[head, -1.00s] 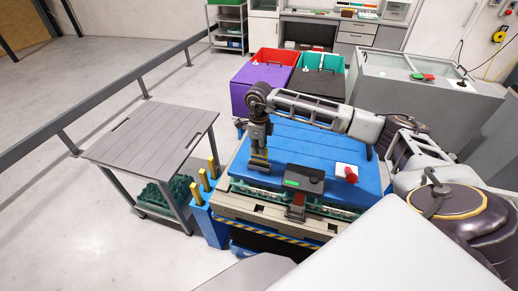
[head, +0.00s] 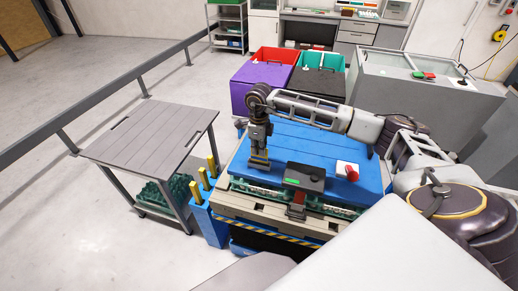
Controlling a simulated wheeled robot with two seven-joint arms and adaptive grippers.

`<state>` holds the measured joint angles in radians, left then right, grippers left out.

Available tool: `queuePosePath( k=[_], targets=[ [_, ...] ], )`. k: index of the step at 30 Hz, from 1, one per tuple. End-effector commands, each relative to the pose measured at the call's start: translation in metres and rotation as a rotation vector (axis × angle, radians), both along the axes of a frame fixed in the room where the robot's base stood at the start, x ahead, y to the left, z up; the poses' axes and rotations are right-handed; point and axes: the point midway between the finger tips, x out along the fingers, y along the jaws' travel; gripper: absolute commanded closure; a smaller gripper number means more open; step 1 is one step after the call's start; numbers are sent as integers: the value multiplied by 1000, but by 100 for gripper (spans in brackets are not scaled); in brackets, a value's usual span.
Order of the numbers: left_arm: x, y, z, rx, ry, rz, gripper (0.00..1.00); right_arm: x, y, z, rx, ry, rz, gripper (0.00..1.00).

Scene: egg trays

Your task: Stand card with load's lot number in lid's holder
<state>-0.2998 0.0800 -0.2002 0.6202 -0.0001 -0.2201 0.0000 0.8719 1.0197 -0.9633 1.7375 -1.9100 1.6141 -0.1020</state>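The blue lid (head: 310,140) lies flat over a load of greenish egg trays (head: 335,209). My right gripper (head: 259,163) points down at the left part of the lid, close to its surface. A yellowish band shows near its fingertips; I cannot tell whether it is a card or part of the fingers, nor whether they are open. A dark device with a green display (head: 304,178) sits at the lid's front edge. A white piece (head: 345,167) with a red roll-shaped part lies on the lid to the right. No lot number is readable, and I cannot make out the card or holder. My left gripper is not in view.
A blue box with yellow upright pieces (head: 206,178) stands left of the load. A grey cart (head: 150,135) is further left, with green trays below. Purple (head: 259,85) and black (head: 317,85) bins stand behind, with a grey cabinet (head: 425,90) at the back right.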

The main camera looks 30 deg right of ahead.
Motion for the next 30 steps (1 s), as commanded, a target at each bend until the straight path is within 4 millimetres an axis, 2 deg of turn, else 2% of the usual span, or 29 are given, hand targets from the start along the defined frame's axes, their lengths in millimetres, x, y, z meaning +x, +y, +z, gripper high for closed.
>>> queuePosePath(
  k=[30],
  targets=[
    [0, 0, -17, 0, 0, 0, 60, 0, 0, -22, 0, 0, 0, 100]
  ],
)
